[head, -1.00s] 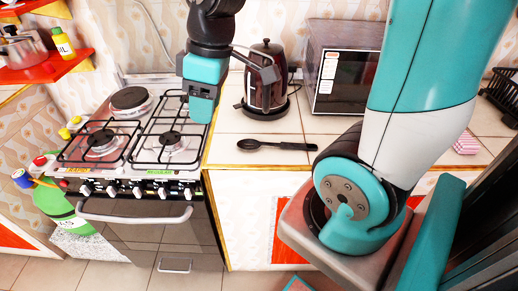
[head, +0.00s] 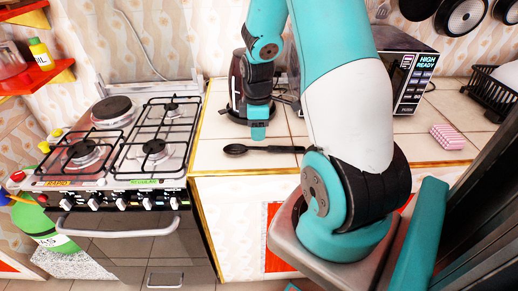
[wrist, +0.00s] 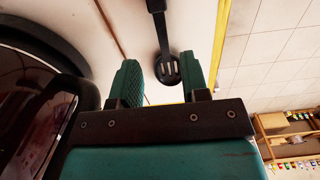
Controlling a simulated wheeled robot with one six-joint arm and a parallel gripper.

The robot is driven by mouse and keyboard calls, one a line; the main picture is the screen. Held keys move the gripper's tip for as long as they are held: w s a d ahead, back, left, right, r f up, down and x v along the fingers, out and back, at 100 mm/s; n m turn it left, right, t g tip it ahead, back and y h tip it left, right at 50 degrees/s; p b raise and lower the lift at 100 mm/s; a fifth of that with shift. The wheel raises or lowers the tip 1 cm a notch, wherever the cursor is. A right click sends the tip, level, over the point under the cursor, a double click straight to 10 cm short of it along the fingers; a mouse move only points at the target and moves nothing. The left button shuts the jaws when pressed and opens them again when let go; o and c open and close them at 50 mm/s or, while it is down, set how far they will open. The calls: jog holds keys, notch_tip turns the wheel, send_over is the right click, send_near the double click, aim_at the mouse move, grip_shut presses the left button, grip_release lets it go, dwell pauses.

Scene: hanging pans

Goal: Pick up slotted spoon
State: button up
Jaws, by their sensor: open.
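The black slotted spoon (head: 262,149) lies flat on the tiled counter, its bowl to the left and its handle running right, partly behind my arm. In the wrist view the slotted spoon (wrist: 168,66) shows its bowl between the fingers, with the handle running up the picture. My gripper (head: 258,133) is just above and behind the spoon in the head view, in front of the kettle. In the wrist view my gripper (wrist: 161,66) is open, its two green fingers on either side of the bowl. Nothing is held. The exact height above the spoon is hard to tell.
The dark kettle (head: 238,92) stands close behind my gripper. The gas stove (head: 125,140) is to the left. A microwave (head: 408,82), a pink checked item (head: 447,136) and a black dish rack (head: 490,95) are to the right. The counter's front edge is near the spoon.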

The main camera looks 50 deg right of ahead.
aim_at(259, 148)
jog(key=shift+s+f+p, duration=0.15)
jog(key=shift+f+p, duration=0.1)
jog(key=shift+f, duration=1.3)
jog(key=shift+s+f+p, duration=0.1)
jog(key=shift+f+p, duration=0.1)
jog(key=shift+f, duration=1.3)
grip_shut()
